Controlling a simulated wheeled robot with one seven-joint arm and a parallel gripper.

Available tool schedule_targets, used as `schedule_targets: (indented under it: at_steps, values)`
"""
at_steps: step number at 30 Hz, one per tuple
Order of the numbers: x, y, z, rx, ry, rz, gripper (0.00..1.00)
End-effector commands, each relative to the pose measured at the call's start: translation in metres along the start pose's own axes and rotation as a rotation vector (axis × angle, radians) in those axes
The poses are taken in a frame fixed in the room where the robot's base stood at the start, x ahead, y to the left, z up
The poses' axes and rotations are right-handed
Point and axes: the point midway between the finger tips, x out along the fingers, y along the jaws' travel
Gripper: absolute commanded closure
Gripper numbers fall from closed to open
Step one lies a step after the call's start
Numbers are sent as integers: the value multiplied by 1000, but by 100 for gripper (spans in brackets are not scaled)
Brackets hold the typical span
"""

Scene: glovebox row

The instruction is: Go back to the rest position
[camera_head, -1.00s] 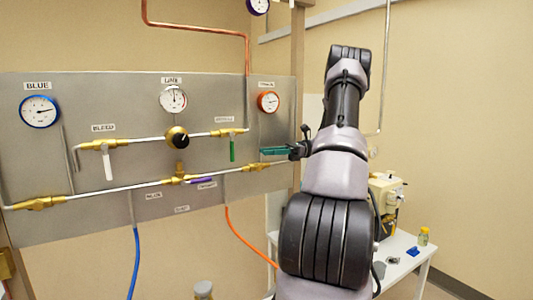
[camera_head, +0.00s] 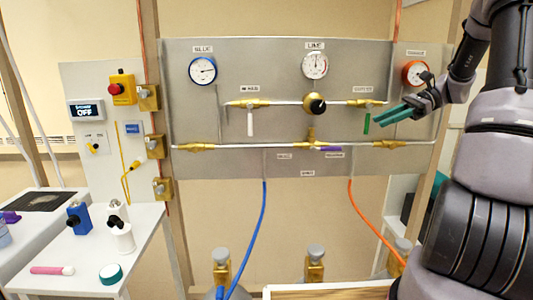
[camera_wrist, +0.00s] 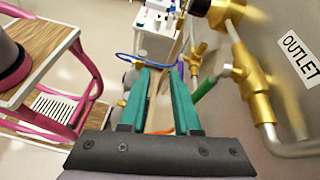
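My gripper (camera_head: 396,113) has teal fingers and is in front of the right part of the grey gas panel (camera_head: 215,120), close to the green lever (camera_head: 366,123) under the outlet valve (camera_head: 366,103). In the wrist view my gripper (camera_wrist: 160,75) shows two separated fingers with nothing between them. The green lever (camera_wrist: 206,87) there is just right of the fingers. It hangs straight down in the head view. I cannot tell whether a finger touches it. My arm fills the right side of the head view.
The white bleed lever (camera_head: 250,124) hangs down on the left, and a purple lever (camera_head: 331,148) lies level. Blue (camera_head: 252,235) and orange (camera_head: 372,222) hoses drop below the panel. A white side table (camera_head: 90,245) stands left. A pink-framed cart (camera_wrist: 65,65) is left in the wrist view.

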Motion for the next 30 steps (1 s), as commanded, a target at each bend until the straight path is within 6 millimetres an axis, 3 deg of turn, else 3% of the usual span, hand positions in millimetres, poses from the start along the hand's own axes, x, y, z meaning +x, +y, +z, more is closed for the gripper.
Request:
schedule_targets:
  at_steps: [1, 3, 12, 21, 30]
  values:
    - [13, 8, 18, -53, 77, 41, 69]
    - [29, 20, 36, -128, 182, 91, 69]
    - [69, 80, 94, -489, 597, 238, 69]
    - [81, 136, 136, -903, 949, 261, 69]
    - [80, 167, 157, -1195, 1145, 201, 69]
